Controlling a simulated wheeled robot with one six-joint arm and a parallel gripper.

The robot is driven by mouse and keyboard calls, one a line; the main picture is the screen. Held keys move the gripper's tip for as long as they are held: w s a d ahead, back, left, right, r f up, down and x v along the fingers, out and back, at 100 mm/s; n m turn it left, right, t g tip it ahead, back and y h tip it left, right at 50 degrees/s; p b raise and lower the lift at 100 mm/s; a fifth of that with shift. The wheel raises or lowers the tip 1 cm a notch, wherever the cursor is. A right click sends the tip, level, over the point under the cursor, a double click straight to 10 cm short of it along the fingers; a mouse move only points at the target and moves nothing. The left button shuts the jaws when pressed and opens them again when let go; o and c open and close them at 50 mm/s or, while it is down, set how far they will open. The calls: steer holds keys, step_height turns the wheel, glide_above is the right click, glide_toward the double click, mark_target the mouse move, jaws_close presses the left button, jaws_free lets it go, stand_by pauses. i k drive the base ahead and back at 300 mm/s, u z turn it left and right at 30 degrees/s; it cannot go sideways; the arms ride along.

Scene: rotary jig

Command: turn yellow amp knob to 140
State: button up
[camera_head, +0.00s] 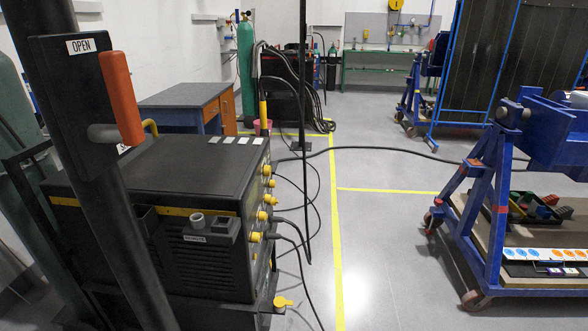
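The black welding power source (190,160) stands at the left, its control face turned right and seen almost edge-on. Several yellow knobs or fittings stick out along that face, among them an upper one (267,170), a middle one (270,199) and a lower one (256,237). I cannot tell which is the amp knob. The dial markings and the current setting cannot be read from this angle. My gripper is not in view.
A black post with an "OPEN" box (75,100) and orange handle (121,98) stands close at left. Black cables (320,200) run from the machine over the floor. A blue wheeled jig (490,200) stands right. The grey floor (385,250) between is mostly clear.

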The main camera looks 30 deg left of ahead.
mark_target(267, 169)
steer(key=i, duration=1.25)
steer(key=z, duration=0.4)
steer(key=k, duration=0.7)
steer(key=u, duration=1.7)
steer(key=i, duration=0.95)
steer(key=z, duration=0.05)
